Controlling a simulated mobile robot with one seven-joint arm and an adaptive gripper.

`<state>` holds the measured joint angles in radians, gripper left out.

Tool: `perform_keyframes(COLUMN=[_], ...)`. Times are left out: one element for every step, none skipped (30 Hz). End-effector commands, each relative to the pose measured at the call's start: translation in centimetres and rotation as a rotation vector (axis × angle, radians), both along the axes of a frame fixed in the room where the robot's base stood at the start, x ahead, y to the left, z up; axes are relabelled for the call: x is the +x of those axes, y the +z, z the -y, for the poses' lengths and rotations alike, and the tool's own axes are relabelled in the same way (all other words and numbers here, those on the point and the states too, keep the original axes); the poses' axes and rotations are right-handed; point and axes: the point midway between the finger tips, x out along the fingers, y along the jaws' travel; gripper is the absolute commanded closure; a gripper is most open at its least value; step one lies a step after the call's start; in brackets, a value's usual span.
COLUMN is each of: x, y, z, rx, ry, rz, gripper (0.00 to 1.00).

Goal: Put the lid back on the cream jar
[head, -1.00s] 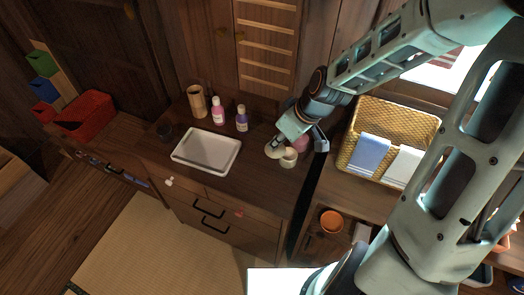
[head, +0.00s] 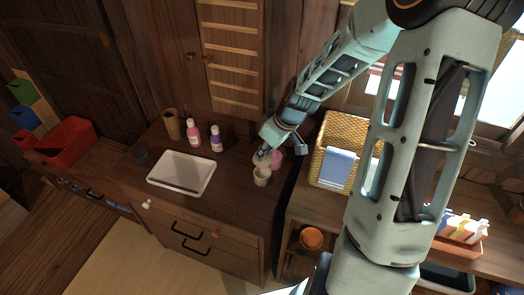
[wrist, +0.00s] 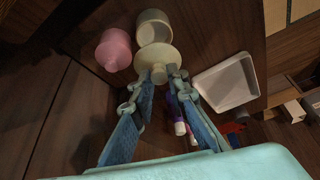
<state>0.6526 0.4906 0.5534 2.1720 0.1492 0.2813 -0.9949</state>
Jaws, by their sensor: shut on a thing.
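The cream jar (head: 262,178) stands upright and open on the dark counter. It also shows in the wrist view (wrist: 152,30), with its hollow inside visible. My gripper (wrist: 164,74) is shut on the knob of the cream lid (wrist: 155,58), a pale round disc. In the wrist view the lid lies just below the jar's opening and overlaps its edge. In the head view my gripper (head: 266,153) holds the lid close behind the jar, partly hidden by the fingers. The lid is off the jar's mouth, and I cannot tell whether the two touch.
A pink jar (wrist: 114,49) stands close beside the cream jar. A white tray (head: 181,174), a pink bottle (head: 193,134), a purple bottle (head: 216,139) and a wooden cup (head: 172,125) stand to the left. A yellow basket (head: 324,165) is on the right.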

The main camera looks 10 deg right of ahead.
Motion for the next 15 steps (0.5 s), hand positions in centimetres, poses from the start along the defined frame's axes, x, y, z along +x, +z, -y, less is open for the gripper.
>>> perform_keyframes(x=[0.0, 0.0, 0.0, 0.0, -0.1, -0.1, -0.1, -0.1, -0.1, -0.1, -0.1, -0.1, -0.1, -0.1, 0.0], y=[-0.7, -1.0, -1.3, -1.6, -1.9, -2.3, -2.6, -2.9, -3.3, -3.7, -4.0, -4.3, -4.6, -4.8, -5.1], z=[0.0, 0.0, 0.0, 0.0, 0.0, 0.0, 0.0, 0.0, 0.0, 0.0, 0.0, 0.0, 0.0, 0.0, 0.0], rx=[0.001, 0.001, 0.000, 0.000, 0.000, 0.000, 0.001, 0.001, 0.001, 0.001, 0.001, 0.001, 0.000, 0.000, 0.001], ry=[0.000, 0.000, 0.000, 0.000, 0.000, 0.000, 0.001, 0.001, 0.001, 0.001, 0.001, 0.001, 0.000, 0.000, 0.000], rz=[-0.001, -0.001, -0.001, -0.001, -0.001, -0.001, -0.002, -0.002, -0.002, -0.002, -0.002, -0.002, -0.001, -0.001, -0.001], gripper=[1.00, 1.00, 1.00, 1.00, 1.00, 1.00, 1.00, 1.00, 1.00, 1.00, 1.00, 1.00, 1.00, 1.00, 1.00])
